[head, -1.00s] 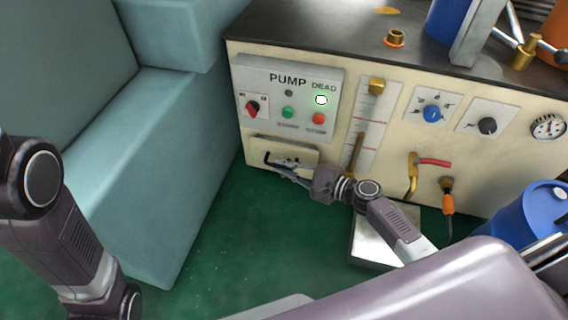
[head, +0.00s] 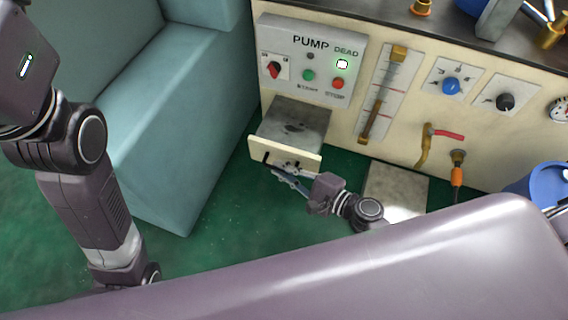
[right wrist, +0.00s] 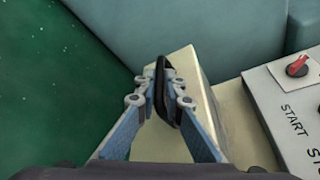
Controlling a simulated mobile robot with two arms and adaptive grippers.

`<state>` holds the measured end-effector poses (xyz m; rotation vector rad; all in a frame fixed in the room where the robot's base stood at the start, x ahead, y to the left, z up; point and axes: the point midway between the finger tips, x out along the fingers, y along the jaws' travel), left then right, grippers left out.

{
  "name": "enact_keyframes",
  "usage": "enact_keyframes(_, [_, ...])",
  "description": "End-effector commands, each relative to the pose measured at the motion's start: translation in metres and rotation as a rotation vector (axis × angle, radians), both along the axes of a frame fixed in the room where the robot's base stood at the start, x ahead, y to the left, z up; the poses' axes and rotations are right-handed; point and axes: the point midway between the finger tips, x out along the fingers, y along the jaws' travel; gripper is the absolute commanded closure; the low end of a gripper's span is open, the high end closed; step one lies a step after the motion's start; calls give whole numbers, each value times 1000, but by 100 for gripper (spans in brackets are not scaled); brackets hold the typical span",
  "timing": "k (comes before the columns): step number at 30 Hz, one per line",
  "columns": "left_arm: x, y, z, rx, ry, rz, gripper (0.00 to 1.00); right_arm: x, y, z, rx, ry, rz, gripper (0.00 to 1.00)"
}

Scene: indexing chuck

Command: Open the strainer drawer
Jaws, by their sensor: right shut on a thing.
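The strainer drawer stands pulled out from the cream cabinet below the pump panel. Its cream front (head: 310,160) and grey, open-looking top (head: 290,128) show in the head view. A dark handle is on the drawer front. My right gripper (head: 275,166) is at the left part of the front, shut on the handle. In the right wrist view the fingers (right wrist: 162,92) close from both sides on the black handle (right wrist: 163,75), with the cream drawer front (right wrist: 190,65) behind. My left arm shows at the left of the head view, but its gripper is out of view.
The pump panel (head: 312,58) with knob and buttons is above the drawer. A teal padded block (head: 190,130) stands close at the left. A metal plate (head: 396,185) lies on the floor at right. Green floor (head: 220,205) in front of the drawer is clear.

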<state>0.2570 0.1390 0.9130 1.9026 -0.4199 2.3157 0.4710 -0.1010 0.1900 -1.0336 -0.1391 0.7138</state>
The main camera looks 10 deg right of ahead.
Motion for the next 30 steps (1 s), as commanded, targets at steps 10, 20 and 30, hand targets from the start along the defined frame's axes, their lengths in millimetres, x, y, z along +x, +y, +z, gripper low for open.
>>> enact_keyframes(10, [0, 0, 0, 0, 0, -1, 76, 0, -1, -1, 2, 4, -2, 74])
enact_keyframes(20, [0, 0, 0, 0, -1, 1, 76, -3, -3, 0, 0, 2, -1, 74])
enact_keyframes(30, [0, 0, 0, 0, -1, 0, 76, -52, -40, 12, 0, 5, -2, 74])
